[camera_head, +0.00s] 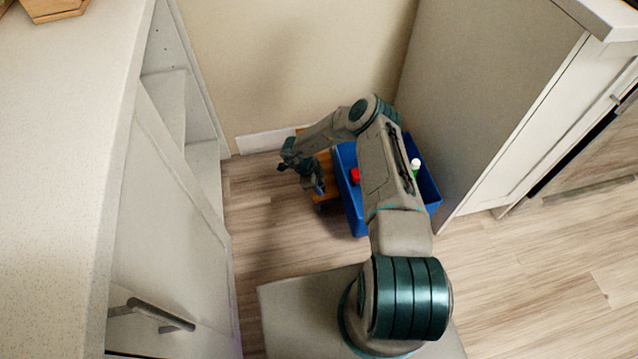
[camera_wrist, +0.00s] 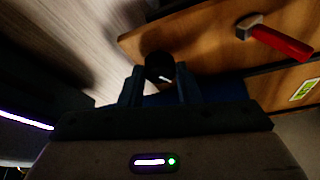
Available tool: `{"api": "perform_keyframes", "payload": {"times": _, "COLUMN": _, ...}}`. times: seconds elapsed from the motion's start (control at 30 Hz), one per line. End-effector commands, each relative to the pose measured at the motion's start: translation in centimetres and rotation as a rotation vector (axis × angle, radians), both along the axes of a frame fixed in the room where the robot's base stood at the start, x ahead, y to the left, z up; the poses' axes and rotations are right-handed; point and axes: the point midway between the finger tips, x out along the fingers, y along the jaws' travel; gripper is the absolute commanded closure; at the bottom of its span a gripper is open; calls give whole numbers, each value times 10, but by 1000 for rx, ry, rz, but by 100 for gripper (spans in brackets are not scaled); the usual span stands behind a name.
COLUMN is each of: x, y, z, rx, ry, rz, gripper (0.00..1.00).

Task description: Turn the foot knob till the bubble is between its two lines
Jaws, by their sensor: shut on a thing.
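A small black round knob (camera_wrist: 160,67) with a white mark shows in the wrist view at the edge of a wooden board (camera_wrist: 205,40). My gripper (camera_wrist: 159,78) is shut on it, one finger on each side. In the head view my gripper (camera_head: 319,187) points down beside the low wooden piece (camera_head: 345,168), and the knob cannot be made out. A small yellow-green patch (camera_wrist: 305,90) on the wood at the right of the wrist view may be the level; its bubble and lines are too small to read.
A red-handled tool (camera_wrist: 275,39) lies on the wood, close to my gripper. A blue crate (camera_head: 353,212) holding a red item (camera_head: 355,175) and a green-and-white item (camera_head: 415,166) stands right of my gripper. Cabinets flank both sides; the floor (camera_head: 275,225) to the left is clear.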

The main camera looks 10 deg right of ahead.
Motion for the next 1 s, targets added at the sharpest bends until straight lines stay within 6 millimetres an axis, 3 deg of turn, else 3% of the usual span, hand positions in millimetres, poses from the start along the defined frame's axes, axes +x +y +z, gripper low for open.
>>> {"api": "perform_keyframes", "payload": {"times": 1.0, "x": -5, "y": 0, "z": 1, "rx": -1, "ry": 1, "rz": 922, "gripper": 93}}
